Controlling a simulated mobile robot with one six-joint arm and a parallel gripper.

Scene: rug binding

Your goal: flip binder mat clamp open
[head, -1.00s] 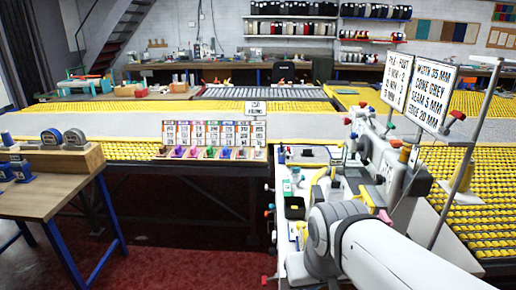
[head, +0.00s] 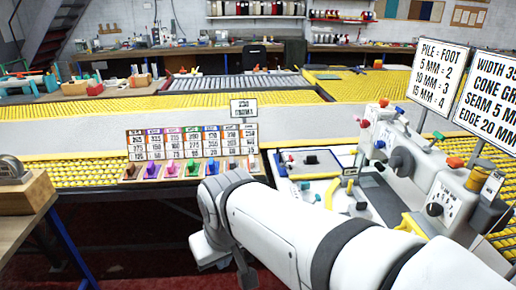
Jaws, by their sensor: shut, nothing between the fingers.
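The binder machine (head: 455,160) stands at the right, pale grey, with coloured knobs, a dial and a yellow base edge. Its pale work bed (head: 318,190) lies in front, with a dark block and small coloured knobs. My arm reaches from the lower right across the bed's near side and bends down at the left. I cannot make out my gripper's fingers.
A row of coloured pieces under number cards (head: 190,150) stands left of the bed. Two sign boards (head: 431,73) (head: 490,100) rise above the machine. A wooden bench (head: 22,222) stands at the lower left. Yellow roller tables (head: 85,173) lie behind; red floor shows below.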

